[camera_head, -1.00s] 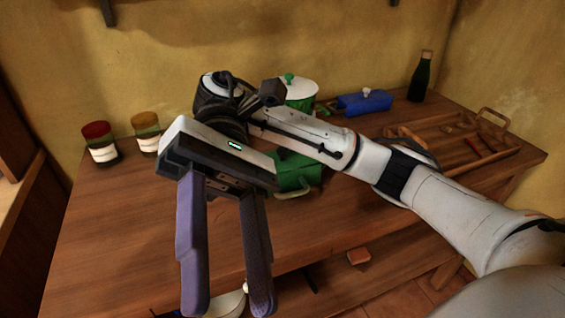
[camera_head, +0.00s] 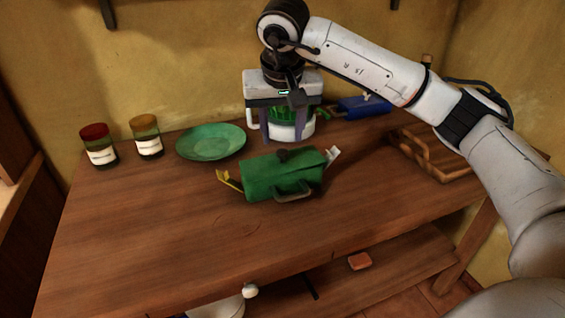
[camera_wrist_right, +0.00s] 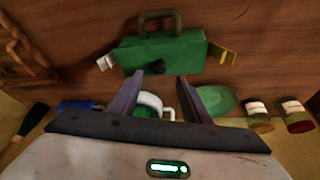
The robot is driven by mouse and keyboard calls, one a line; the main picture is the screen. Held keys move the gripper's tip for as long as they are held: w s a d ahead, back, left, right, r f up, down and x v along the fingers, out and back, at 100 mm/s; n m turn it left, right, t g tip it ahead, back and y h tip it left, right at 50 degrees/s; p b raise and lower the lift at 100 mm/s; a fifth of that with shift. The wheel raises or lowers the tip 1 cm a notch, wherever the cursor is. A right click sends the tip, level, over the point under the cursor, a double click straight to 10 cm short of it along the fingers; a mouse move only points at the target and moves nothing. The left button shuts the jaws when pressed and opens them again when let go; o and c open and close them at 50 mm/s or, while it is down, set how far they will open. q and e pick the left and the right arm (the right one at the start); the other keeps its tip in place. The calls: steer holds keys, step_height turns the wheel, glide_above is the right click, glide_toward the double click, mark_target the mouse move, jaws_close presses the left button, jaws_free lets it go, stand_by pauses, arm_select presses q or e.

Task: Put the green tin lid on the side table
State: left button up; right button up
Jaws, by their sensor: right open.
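A green box-shaped tin (camera_head: 270,183) stands on the wooden table, with a dark knob (camera_head: 283,155) on its top and a handle in front. The tin also shows in the wrist view (camera_wrist_right: 185,52). Its top looks like the green lid, but I cannot make out a seam. My right gripper (camera_head: 283,138) points down just behind the tin, open, its fingers in front of a white-and-green pot (camera_head: 305,127) that they partly hide. In the wrist view the open fingers (camera_wrist_right: 160,80) show with the dark knob beyond them. My left gripper is out of view.
A green plate (camera_head: 210,143) lies left of the tin, and two jars (camera_head: 98,146) (camera_head: 146,137) stand further left. A blue container (camera_head: 365,106) and a wooden tray (camera_head: 440,165) are at right, partly behind my arm. The table's front left is clear.

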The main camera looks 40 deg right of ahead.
mark_target(282, 151)
steer(key=x, duration=0.6)
steer(key=shift+w+d+f, duration=0.15)
steer(key=shift+f, duration=0.2)
steer(key=shift+c, duration=0.3)
jaws_close()
